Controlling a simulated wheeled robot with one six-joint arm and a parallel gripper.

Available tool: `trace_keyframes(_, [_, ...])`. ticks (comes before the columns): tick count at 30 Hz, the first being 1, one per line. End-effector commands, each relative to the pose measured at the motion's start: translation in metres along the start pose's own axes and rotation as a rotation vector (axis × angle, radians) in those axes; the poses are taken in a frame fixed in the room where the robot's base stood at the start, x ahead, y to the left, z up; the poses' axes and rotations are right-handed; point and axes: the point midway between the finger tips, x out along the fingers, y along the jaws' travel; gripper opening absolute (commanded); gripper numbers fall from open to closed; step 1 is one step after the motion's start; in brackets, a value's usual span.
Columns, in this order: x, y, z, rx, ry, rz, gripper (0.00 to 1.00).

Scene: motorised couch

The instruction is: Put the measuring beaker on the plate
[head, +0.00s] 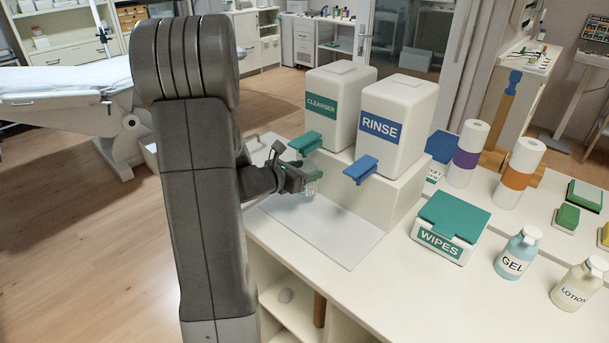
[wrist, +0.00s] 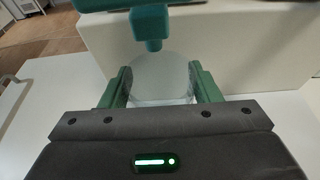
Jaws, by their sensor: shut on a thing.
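The measuring beaker (head: 310,188) is small and clear, and it also shows in the wrist view (wrist: 160,78). My gripper (head: 308,178) is shut on it, with a green finger on either side in the wrist view (wrist: 160,88). The beaker is held below the green lever of the cleanser dispenser. In the wrist view the dispenser's green nozzle (wrist: 153,44) is just in front of and above the beaker. A flat pale grey plate (head: 325,236) lies on the counter in front of the dispensers, below my gripper. The beaker's contents cannot be made out.
The cleanser dispenser (head: 340,110) and rinse dispenser (head: 395,118) stand on a white raised block (head: 390,200). A wipes box (head: 450,227), gel bottle (head: 518,252) and lotion bottle (head: 578,284) are to the right. The plate's visible surface is clear.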

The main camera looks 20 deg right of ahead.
Motion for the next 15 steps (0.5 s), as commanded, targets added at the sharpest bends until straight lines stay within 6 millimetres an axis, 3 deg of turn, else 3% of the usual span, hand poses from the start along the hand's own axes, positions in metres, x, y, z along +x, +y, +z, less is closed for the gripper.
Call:
trace_keyframes(4, [0.005,0.0,-0.016,-0.003,0.002,0.0,0.31])
trace_keyframes(15, [0.006,0.0,-0.021,-0.001,-0.001,0.0,0.31])
